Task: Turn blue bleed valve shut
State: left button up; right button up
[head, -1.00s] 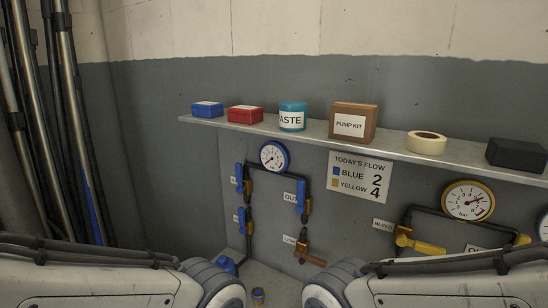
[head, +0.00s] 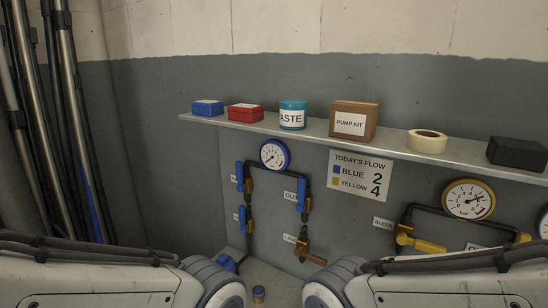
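The blue pipework has a blue-rimmed gauge (head: 274,155). Its needle is too small to read surely. An upper left blue handle (head: 240,175) and a lower left blue handle (head: 242,218) both stand upright on the left pipe. Their labels are partly hidden, so I cannot tell which is the bleed valve. A right blue handle (head: 301,194), beside an OUT label, also stands upright. A brown handle (head: 312,258) below it points right and slightly down. Both grippers are out of view; only my arm links show at the bottom.
A shelf (head: 400,150) above the pipes bears boxes, a jar and tape. A flow sign (head: 360,176) reads blue 2, yellow 4. Yellow pipework with a gauge (head: 468,199) and a yellow handle (head: 428,247) stands right. Poles and hoses (head: 55,120) fill the left corner.

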aim_at(241, 187)
jog(key=u, duration=1.05)
jog(key=i, duration=0.35)
jog(key=z, duration=0.8)
